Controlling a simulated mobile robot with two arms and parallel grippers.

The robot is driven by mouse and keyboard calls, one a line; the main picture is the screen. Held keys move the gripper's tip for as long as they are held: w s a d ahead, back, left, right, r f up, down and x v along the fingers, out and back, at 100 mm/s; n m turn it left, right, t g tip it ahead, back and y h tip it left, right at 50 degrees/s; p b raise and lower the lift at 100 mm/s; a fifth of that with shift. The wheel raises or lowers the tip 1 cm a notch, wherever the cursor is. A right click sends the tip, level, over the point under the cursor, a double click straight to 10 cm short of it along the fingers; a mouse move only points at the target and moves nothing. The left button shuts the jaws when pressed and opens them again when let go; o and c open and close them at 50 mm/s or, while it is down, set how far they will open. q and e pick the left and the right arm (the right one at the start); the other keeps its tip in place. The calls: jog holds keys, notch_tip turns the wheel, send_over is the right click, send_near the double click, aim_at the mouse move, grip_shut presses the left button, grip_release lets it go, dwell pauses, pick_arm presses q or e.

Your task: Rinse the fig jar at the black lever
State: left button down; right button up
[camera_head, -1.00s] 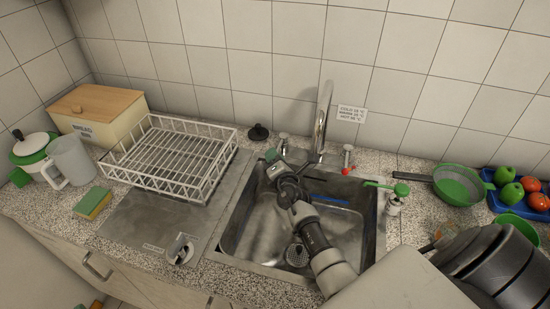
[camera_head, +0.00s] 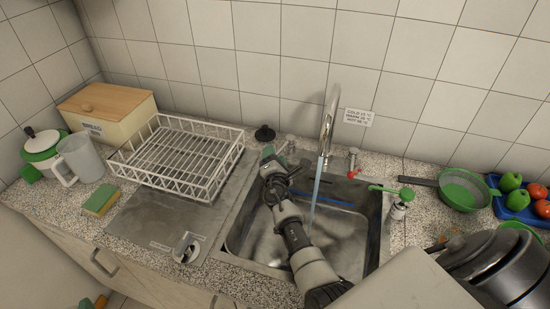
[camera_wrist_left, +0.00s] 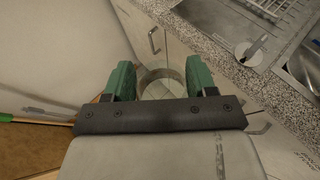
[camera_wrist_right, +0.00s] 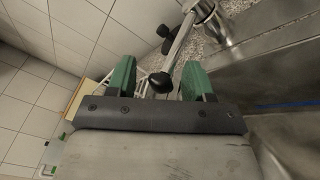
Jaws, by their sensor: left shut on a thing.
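A clear round glass jar (camera_wrist_left: 162,76) is between the fingers of my left gripper (camera_wrist_left: 160,80) in the left wrist view, held over the floor in front of the cabinets. No label is readable on it. My left gripper is outside the head view. A lever with a black knob (camera_wrist_right: 160,82) is between the spread green fingers of my right gripper (camera_wrist_right: 159,80) in the right wrist view. In the head view my right gripper (camera_head: 270,158) is at the left side of the tap (camera_head: 328,125). Water (camera_head: 316,185) runs from the spout into the sink (camera_head: 235,241).
A white dish rack (camera_head: 185,160), a sponge (camera_head: 100,201) and a clear jug (camera_head: 80,158) stand left. A green strainer (camera_head: 461,189) and dark pot (camera_head: 490,262) are at right.

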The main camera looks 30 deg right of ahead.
jog(key=shift+f, duration=0.1)
pick_arm(q)
jog(key=shift+r, duration=0.15)
pick_arm(e)
jog(key=shift+s+a, duration=0.1)
jog(key=shift+s, duration=0.2)
pick_arm(q)
notch_tip(320, 180, up, 2)
jog(key=shift+r+p, duration=0.1)
jog(key=shift+p, duration=1.1)
pick_arm(e)
jog(key=v, duration=1.1)
jog(key=shift+s, duration=0.15)
jog(key=shift+a, duration=0.15)
